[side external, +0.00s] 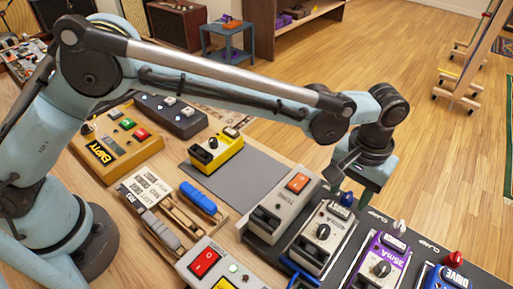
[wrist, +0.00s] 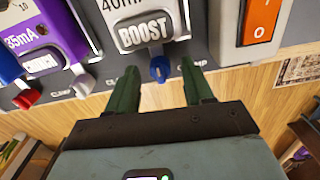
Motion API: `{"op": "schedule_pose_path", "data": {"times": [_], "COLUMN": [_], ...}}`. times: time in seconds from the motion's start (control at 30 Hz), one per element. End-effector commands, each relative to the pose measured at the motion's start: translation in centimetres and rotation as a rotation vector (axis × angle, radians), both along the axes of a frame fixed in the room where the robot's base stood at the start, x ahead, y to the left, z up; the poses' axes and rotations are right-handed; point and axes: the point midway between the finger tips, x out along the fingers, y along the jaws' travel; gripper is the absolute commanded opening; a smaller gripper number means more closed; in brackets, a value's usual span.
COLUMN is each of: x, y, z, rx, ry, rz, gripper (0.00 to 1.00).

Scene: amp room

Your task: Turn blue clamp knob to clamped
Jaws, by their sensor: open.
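The blue clamp knob (wrist: 160,68) sits at the edge of the white BOOST pedal (wrist: 113,12) in the wrist view. In the side view the blue knob (side external: 347,199) shows just below my gripper (side external: 368,183). In the wrist view my gripper (wrist: 159,75) has its two green fingers apart, one on each side of the knob, with visible gaps. It holds nothing. The pedal is also in the side view (side external: 310,247). A CLAMP label beside the knob is partly covered by the fingers.
A white knob (side external: 400,226) and a red knob (side external: 454,259) stand along the same dark board edge, by a purple pedal (side external: 366,270) and a blue pedal (side external: 436,278). A grey pedal with an orange switch (side external: 297,182) is on the other side. Open floor lies beyond the board.

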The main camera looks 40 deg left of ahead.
Motion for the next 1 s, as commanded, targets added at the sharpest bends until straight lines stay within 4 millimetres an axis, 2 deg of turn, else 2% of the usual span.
{"op": "schedule_pose_path", "data": {"times": [0.07,0.7,1.0], "x": [0.0,0.0,1.1], "y": [0.0,0.0,4.7], "z": [0.6,12.2,14.2], "rx": [0.0,0.0,-0.044], "ry": [-0.001,0.0,-0.057], "rz": [0.06,0.05,0.054], "gripper": [0.52,0.52,0.52]}}
